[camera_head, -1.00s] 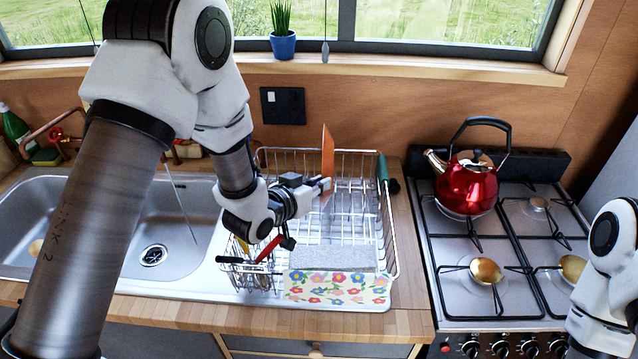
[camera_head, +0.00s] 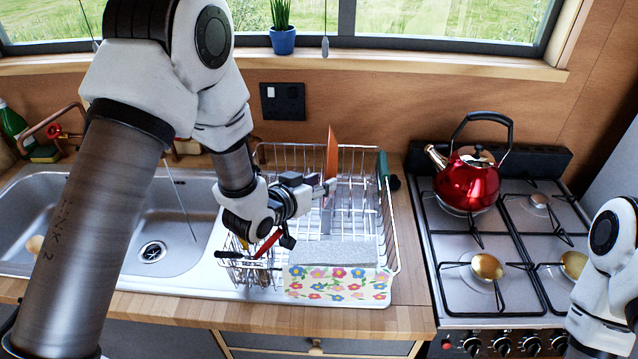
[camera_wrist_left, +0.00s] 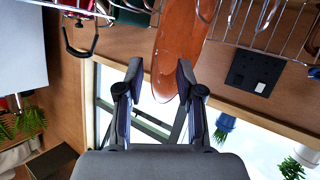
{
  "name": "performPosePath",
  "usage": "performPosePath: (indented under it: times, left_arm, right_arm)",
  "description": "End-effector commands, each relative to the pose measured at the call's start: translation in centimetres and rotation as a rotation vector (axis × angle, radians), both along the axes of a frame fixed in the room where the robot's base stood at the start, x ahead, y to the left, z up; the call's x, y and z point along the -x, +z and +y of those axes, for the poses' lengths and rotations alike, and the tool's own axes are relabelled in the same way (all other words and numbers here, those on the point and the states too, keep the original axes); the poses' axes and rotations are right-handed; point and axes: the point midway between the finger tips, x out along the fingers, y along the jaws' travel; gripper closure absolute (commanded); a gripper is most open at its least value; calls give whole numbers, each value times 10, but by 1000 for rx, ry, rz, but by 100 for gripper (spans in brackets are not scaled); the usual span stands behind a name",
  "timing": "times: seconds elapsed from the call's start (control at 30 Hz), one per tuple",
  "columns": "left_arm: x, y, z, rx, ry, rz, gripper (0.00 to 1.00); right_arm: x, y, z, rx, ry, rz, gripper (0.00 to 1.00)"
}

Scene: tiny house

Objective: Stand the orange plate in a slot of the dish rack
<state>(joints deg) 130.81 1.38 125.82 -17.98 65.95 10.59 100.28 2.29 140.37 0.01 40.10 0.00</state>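The orange plate (camera_head: 332,152) stands upright, nearly edge-on, in the back half of the wire dish rack (camera_head: 362,163). Its lower part is partly hidden by my left gripper, and I cannot tell exactly which slot holds it. My left gripper (camera_head: 328,188) is at the plate's near edge. In the left wrist view, the plate (camera_wrist_left: 176,45) reaches between the spread fingers of my left gripper (camera_wrist_left: 158,75); there is a gap on the left side, and the right finger is close to or touching it. The right arm shows at the right edge; its gripper is out of frame.
A cutlery basket with red- and black-handled tools (camera_head: 268,243) hangs at the rack's left. A flowered cloth (camera_head: 338,284) and grey sponge-like block (camera_head: 335,253) are in front. The sink (camera_head: 110,262) is left; the stove with a red kettle (camera_head: 467,187) is right.

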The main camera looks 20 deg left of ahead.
Motion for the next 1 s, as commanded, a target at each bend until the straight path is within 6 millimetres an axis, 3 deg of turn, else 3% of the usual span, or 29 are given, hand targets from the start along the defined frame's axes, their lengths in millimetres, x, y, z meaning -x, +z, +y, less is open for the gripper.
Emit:
performPosePath:
  times: [0.33,0.5,1.0]
  left_arm:
    - [-1,72,0,0,0,-8,63]
    - [0,96,0,0,0,-5,63]
    - [0,99,0,0,0,-3,63]
  right_arm:
    - [0,0,0,0,0,0,17]
    - [0,0,0,0,0,0,17]
    - [0,0,0,0,0,0,17]
